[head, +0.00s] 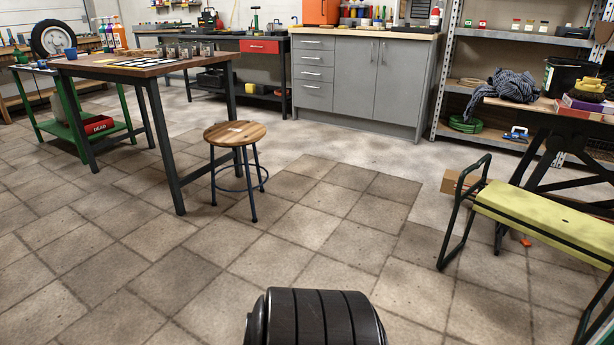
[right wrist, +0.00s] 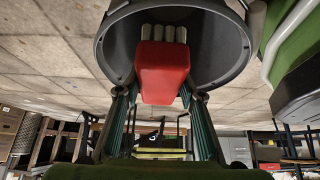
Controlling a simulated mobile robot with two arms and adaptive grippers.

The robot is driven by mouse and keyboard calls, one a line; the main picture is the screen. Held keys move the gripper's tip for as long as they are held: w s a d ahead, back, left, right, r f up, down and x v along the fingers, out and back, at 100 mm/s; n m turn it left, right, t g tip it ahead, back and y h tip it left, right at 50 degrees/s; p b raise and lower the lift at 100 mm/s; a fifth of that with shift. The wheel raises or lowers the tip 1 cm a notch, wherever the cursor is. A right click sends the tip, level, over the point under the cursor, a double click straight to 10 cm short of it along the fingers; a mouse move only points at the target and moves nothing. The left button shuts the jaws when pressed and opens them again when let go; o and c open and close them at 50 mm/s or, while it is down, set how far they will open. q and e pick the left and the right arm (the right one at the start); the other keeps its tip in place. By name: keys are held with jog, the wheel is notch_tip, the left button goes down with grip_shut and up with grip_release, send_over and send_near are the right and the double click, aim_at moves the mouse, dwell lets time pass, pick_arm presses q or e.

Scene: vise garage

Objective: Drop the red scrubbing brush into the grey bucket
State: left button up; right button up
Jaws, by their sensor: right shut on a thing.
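The red scrubbing brush (right wrist: 162,72), with pale bristles at one end, is held between the two fingers of my right gripper (right wrist: 161,100) in the right wrist view. The wide round mouth of the grey bucket (right wrist: 222,48) lies beyond the brush, and the bristle end shows against its dark inside. I cannot tell whether the brush is within the rim or apart from it. Neither gripper shows in the head view. The brush cannot be made out there.
In the head view, a wooden-topped table (head: 140,66) and a round stool (head: 235,134) stand left of centre. A yellow-green bench (head: 545,219) is at the right, by metal shelves (head: 520,40). Grey cabinets (head: 365,72) line the back. The middle floor is clear.

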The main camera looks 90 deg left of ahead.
jog(key=o, duration=1)
jog(key=shift+o, duration=0.2)
jog(key=v, duration=1.2)
